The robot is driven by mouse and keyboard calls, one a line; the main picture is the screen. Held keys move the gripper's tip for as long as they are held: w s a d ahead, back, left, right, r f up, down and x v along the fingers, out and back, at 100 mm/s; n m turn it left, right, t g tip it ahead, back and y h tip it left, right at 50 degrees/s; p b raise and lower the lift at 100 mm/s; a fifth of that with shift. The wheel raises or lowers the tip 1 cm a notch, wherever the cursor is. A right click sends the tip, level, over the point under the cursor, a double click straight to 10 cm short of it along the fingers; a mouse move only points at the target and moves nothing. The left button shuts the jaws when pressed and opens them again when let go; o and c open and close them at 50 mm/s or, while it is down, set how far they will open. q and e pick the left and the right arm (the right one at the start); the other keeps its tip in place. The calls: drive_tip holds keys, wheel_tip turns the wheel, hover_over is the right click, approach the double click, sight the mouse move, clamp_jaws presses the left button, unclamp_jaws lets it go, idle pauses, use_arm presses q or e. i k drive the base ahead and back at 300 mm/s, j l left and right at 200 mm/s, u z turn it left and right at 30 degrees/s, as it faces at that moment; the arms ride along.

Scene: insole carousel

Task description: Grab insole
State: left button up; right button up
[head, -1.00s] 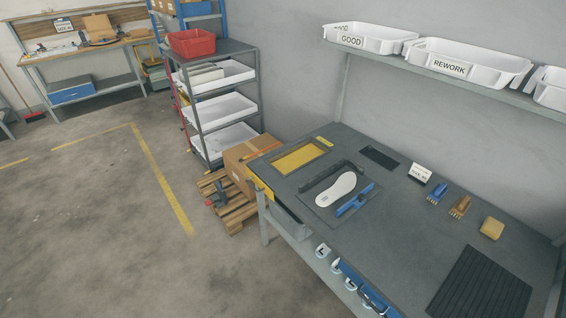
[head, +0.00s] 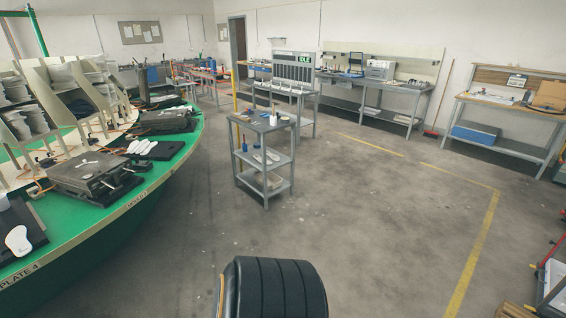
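A white insole (head: 18,240) lies on a black plate on the green carousel (head: 118,208) at the left edge of the head view, near the label PLATE 4. More white insole-like pieces (head: 155,148) lie on a dark pad farther along the carousel. Neither of my grippers shows, so I cannot see what they hold.
A small grey shelf cart (head: 265,127) with bottles on top stands mid-floor, right of the carousel. Grey workbenches (head: 375,85) line the back wall. A wooden-topped bench (head: 510,104) stands at right. Open concrete floor with yellow lines lies between.

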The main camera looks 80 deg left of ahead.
sight(17, 242)
drive_tip(key=u, duration=4.85)
drive_tip(key=i+l+u, duration=0.45)
drive_tip(key=i, duration=0.2)
drive_tip(key=i+l+u, duration=0.5)
drive_tip(key=l, duration=0.3)
drive_tip(key=i, duration=0.05)
